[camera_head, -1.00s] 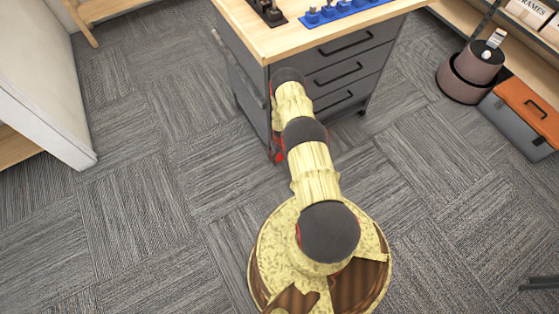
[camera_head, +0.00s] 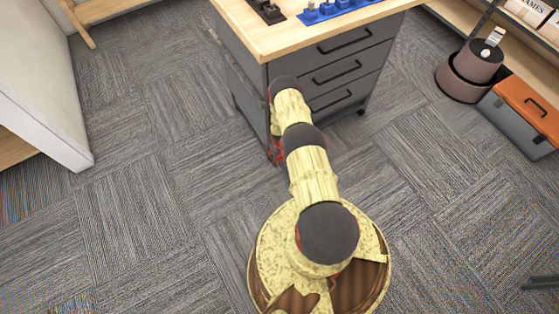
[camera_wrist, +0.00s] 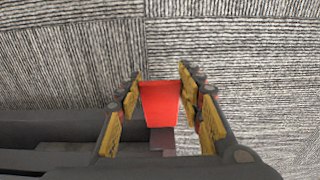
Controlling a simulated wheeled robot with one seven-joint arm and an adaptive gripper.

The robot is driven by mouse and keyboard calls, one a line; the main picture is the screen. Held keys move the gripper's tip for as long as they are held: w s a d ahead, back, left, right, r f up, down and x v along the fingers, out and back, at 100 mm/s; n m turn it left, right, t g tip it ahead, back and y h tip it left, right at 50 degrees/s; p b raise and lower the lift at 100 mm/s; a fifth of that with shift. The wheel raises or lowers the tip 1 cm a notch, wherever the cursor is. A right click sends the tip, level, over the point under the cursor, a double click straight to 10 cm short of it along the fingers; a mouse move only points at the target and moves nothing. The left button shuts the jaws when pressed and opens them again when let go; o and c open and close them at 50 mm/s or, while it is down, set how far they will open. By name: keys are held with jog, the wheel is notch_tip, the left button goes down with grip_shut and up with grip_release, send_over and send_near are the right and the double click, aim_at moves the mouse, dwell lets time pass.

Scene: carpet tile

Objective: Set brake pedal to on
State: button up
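A red pedal (camera_wrist: 160,103) on a short dark stem shows in the middle of the wrist view, which I take to be the brake pedal. My gripper (camera_wrist: 161,76) is open, with one yellow-padded finger on each side of the pedal. I cannot tell whether either finger touches it. In the head view, my arm reaches down to the lower front corner of the grey drawer cabinet (camera_head: 330,72). My fingers and the pedal cannot be made out clearly there behind my arm.
The cabinet has a wooden top (camera_head: 290,32) holding a blue rack (camera_head: 345,12). A brown round container (camera_head: 470,70) and an orange-and-grey toolbox (camera_head: 520,108) stand at the right. A white panel (camera_head: 40,80) stands at the left. The carpet between is clear.

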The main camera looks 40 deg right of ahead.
grip_shut()
dwell(0.3)
